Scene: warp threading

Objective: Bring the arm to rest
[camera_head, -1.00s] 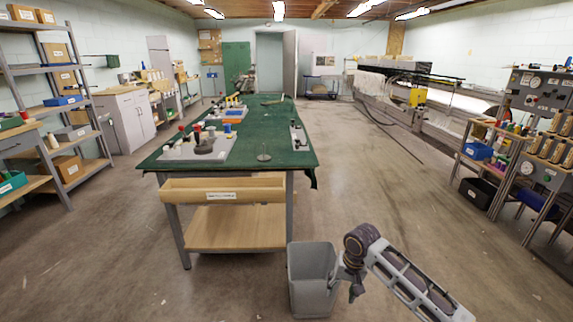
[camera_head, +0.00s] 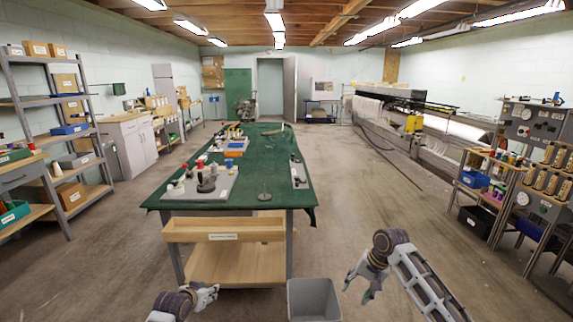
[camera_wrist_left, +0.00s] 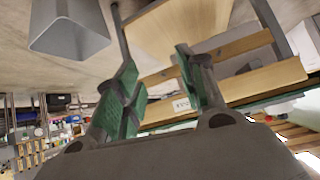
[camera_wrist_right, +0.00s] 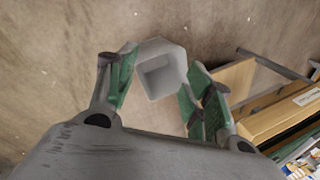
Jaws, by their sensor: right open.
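My right gripper (camera_head: 359,284) is open and empty, to the right of the grey bin (camera_head: 314,298) in the head view. Its two green-padded fingers (camera_wrist_right: 158,72) stand apart in the right wrist view, with the bin (camera_wrist_right: 160,75) beyond them. My left gripper (camera_head: 206,297) is low in the head view, in front of the table and left of the bin. Its green-padded fingers (camera_wrist_left: 158,75) stand apart in the left wrist view, with nothing between them. The bin shows at the upper left there (camera_wrist_left: 68,28).
A green-topped table (camera_head: 265,185) stands ahead, with a board of spools and tools (camera_head: 200,182) on it and a wooden tray (camera_head: 225,229) at its front. Shelves (camera_head: 55,130) line the left; a control rack (camera_head: 530,150) and carts stand right. The floor between is clear.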

